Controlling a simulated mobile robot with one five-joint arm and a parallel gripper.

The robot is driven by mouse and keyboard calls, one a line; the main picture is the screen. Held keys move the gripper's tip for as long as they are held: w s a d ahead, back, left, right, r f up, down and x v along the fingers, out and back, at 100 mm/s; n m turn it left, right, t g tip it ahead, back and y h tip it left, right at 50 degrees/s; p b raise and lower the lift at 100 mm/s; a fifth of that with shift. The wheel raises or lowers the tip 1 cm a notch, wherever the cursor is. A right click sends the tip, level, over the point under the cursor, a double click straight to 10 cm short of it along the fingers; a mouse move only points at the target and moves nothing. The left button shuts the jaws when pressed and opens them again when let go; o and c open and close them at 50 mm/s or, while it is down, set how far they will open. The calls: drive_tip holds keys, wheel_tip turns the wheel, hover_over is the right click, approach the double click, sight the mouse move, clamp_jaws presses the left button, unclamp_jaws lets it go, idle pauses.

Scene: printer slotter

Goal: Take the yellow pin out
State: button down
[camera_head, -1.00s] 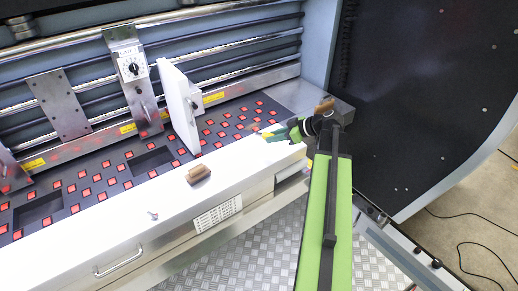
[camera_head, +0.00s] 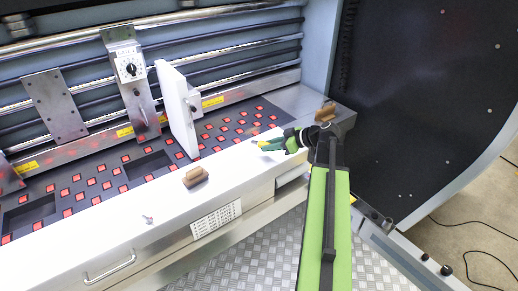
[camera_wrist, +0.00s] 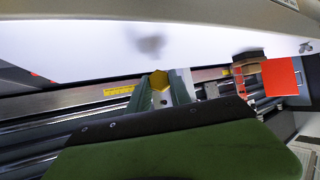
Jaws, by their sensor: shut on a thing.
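The yellow pin (camera_wrist: 160,80) shows its hexagonal end between the fingertips of my gripper (camera_wrist: 163,88) in the wrist view. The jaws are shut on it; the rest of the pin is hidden. In the head view my gripper (camera_head: 266,145), with green fingers, is over the white front beam (camera_head: 140,235), near its right part. A blurred shadow shows on the white surface in the wrist view, so the pin appears held above it.
A brown block (camera_head: 195,177) sits on the white beam, with a small screw (camera_head: 147,219) to its left. A white upright plate (camera_head: 176,108) and a dial bracket (camera_head: 131,70) stand behind. The dark bed (camera_head: 130,175) has red squares. A black side panel (camera_head: 430,90) is at right.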

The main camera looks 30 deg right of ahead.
drive_tip(key=shift+f+b, duration=0.85)
drive_tip(key=shift+f, duration=0.15)
drive_tip(key=c, duration=1.1)
unclamp_jaws()
drive_tip(key=shift+r, duration=0.1)
drive_tip(key=p+v, duration=0.8)
drive_tip(key=v, duration=0.9)
drive_tip(key=shift+s+p, duration=0.15)
drive_tip(key=shift+p, duration=0.2)
